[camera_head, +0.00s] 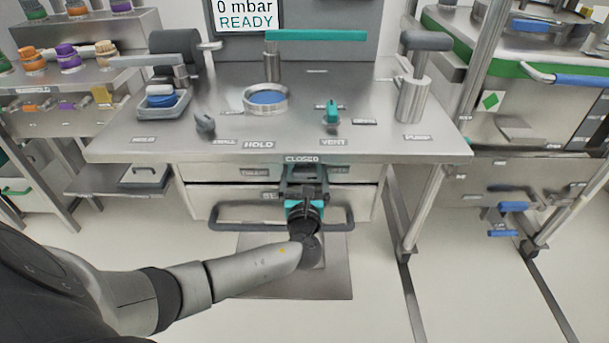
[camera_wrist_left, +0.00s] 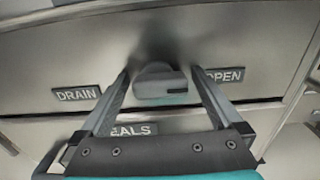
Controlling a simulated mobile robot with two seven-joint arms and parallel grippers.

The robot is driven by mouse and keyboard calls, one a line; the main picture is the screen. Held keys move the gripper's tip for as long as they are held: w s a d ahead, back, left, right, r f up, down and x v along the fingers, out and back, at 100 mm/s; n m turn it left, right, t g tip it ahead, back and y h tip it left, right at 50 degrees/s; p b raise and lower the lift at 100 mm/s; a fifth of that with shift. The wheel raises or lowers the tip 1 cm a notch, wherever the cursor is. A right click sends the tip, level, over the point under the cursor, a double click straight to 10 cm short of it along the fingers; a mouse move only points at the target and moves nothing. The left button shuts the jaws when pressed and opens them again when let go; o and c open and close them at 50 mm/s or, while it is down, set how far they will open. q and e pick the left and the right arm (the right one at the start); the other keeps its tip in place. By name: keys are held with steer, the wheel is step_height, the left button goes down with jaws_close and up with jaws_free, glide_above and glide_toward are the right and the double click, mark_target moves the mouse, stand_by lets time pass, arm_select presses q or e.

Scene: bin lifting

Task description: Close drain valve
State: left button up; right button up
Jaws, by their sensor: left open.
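The drain valve shows in the left wrist view as a small grey knob (camera_wrist_left: 158,92) on the drawer front, lying crosswise with a short dark mark at its right side. A DRAIN label (camera_wrist_left: 78,94) is to its left and an OPEN label (camera_wrist_left: 224,75) to its right. My left gripper (camera_wrist_left: 160,76) is open, its two fingers on either side of the knob, with gaps visible. In the head view my left gripper (camera_head: 303,172) is at the bench front under the CLOSED label (camera_head: 302,159) and hides the knob. My right gripper is not in view.
The steel bench top (camera_head: 330,145) overhangs the drawers just above my gripper. A dark drawer handle (camera_head: 235,218) runs below it. A teal vent valve (camera_head: 332,115), a round port with a blue inside (camera_head: 267,98) and a pump lever (camera_head: 413,90) stand on top. The screen (camera_head: 245,15) reads READY.

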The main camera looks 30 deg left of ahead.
arm_select(q)
steer(key=c, duration=1.2)
steer(key=shift+c, duration=0.2)
